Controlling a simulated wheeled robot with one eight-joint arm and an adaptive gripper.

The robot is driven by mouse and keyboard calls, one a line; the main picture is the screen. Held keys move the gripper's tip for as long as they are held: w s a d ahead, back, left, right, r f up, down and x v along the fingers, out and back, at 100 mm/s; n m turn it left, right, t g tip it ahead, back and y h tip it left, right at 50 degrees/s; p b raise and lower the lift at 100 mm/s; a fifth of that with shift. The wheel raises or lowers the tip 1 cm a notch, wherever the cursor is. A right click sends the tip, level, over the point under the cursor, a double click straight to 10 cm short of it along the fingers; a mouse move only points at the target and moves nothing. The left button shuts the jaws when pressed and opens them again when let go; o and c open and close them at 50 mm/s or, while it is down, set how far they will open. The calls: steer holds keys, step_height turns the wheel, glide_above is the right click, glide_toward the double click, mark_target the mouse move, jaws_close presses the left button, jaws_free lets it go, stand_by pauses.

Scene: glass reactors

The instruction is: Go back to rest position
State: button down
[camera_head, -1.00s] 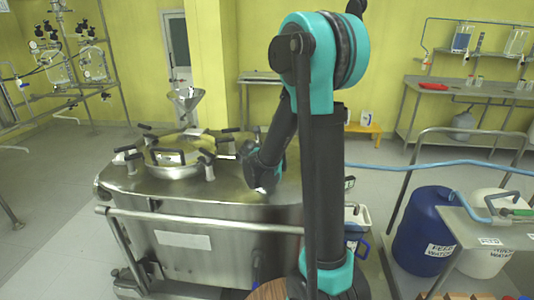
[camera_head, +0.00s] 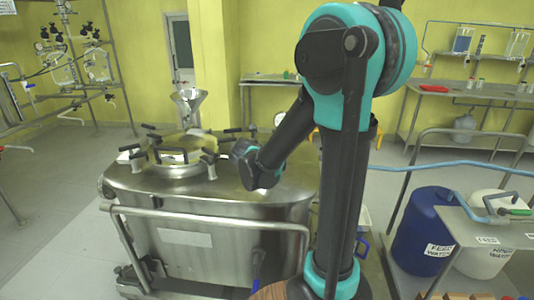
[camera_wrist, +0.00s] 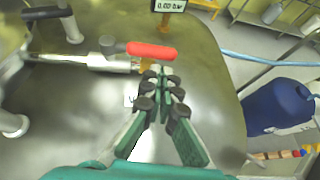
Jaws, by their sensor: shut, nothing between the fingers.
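My gripper (camera_wrist: 163,92) shows in the wrist view with its green fingers and dark pads together, nothing between them. It is over the shiny lid of the steel reactor (camera_wrist: 75,125), and a red-handled valve (camera_wrist: 152,51) lies just beyond the fingertips in that picture. I cannot tell the exact height above the lid. In the head view, my bent arm stands in front of the reactor's right side (camera_head: 205,240), with its wrist end over the right of the top. The fingers cannot be made out there.
A lid with several clamps (camera_head: 180,157) and a metal funnel (camera_head: 187,103) are left of my wrist. A metal rail (camera_head: 205,220) runs along the reactor's front. A blue drum (camera_head: 422,232), a blue hose (camera_head: 430,164) and a steel bench (camera_head: 480,97) are at right. Open floor lies at left.

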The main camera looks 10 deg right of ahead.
steer(key=v, duration=0.6)
steer(key=s+d+f+m+g, duration=0.1)
steer(key=s+d+f+m, duration=0.1)
steer(key=s+f+m, duration=0.1)
steer(key=s+d+f+m+g+y, duration=0.1)
steer(key=s+d+f+m, duration=0.1)
steer(key=m, duration=0.4)
steer(key=s+d+f+m+g, duration=0.2)
steer(key=s+f+m, duration=0.1)
steer(key=s+m, duration=0.2)
steer(key=shift+s+d+f, duration=0.35)
steer(key=shift+s+f, duration=0.05)
steer(key=shift+s, duration=0.05)
steer(key=s+a+f+m+g+y, duration=0.2)
steer(key=s+f+m, duration=0.5)
steer(key=s+m, duration=0.6)
steer(key=m+g+y, duration=0.1)
steer(key=m+y, duration=0.1)
steer(key=m, duration=0.1)
steer(key=shift+a+f+m+y, duration=0.25)
steer(key=shift+f+m+y, duration=0.05)
steer(key=shift+f+y, duration=0.1)
steer(key=shift+d+r, duration=0.1)
